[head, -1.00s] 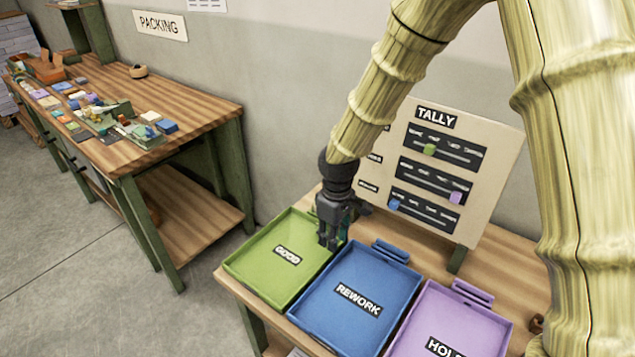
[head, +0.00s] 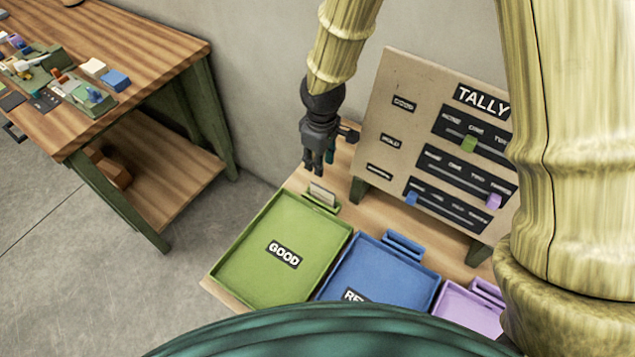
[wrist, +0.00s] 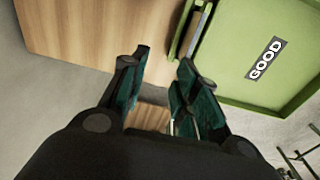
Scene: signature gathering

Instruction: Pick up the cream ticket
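The cream ticket (head: 322,193) stands in a small green slot (head: 320,204) at the back edge of the green GOOD tray (head: 250,277). In the wrist view the ticket (wrist: 193,32) shows as a thin brownish strip in the slot, near the top and right of the fingers. My gripper (head: 317,172) hangs in the head view above and behind the slot, apart from the ticket. In the wrist view my gripper (wrist: 164,60) has its two fingers spread with nothing held between them.
The blue REWORK tray (head: 375,280) and purple tray (head: 468,307) stand to the right of the green one. The TALLY board (head: 380,110) stands upright behind the trays. A packing table (head: 150,75) with small items is at the left, with bare floor between.

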